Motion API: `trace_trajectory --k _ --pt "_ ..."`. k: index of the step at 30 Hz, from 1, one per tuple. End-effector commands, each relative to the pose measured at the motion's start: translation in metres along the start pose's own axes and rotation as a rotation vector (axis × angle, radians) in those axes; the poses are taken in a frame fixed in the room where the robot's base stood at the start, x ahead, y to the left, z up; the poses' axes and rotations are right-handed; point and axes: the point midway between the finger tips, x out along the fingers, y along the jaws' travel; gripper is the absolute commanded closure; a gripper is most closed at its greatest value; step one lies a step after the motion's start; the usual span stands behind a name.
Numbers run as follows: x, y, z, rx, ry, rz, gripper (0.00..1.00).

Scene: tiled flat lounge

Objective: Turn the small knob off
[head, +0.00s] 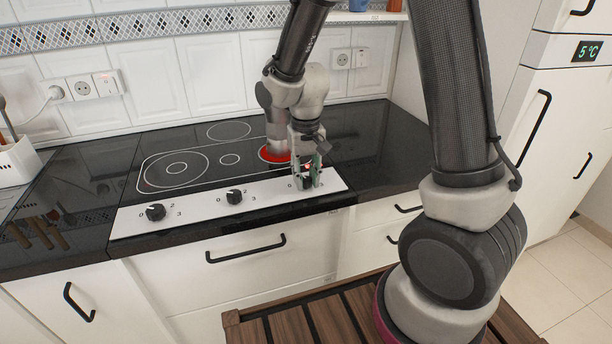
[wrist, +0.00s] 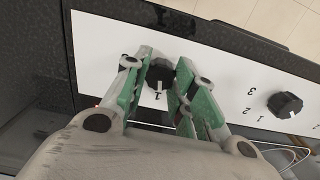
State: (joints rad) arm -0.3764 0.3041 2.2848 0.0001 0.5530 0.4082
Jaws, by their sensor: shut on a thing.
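The white control strip (head: 190,208) at the front of the black hob carries three black knobs. My gripper (head: 306,183) is over the right end of the strip, pointing down, with its green-padded fingers shut on the right knob. In the wrist view, this right knob (wrist: 160,73) sits between the two fingers (wrist: 157,80), with a digit 1 printed close beside it. Its exact setting is hard to read. The middle knob (head: 234,197) and left knob (head: 155,212) stand free. The middle knob also shows in the wrist view (wrist: 284,104).
A cooking zone (head: 268,155) behind my gripper glows red, partly hidden by my arm. The rest of the hob (head: 200,160) is bare. A white container (head: 18,165) with utensils stands at far left. Drawers with black handles (head: 245,249) lie below the counter's front edge.

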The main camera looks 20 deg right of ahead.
Motion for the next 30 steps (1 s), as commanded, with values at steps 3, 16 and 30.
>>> trace_trajectory --k 3,16,30 --pt "-0.0005 -0.0002 -0.0006 -0.107 0.002 0.0 0.97" --pt "-0.0006 -0.0002 -0.0007 -0.506 0.002 0.0 0.97" --pt "-0.0006 -0.0002 -0.0009 -0.783 0.003 0.0 0.97"
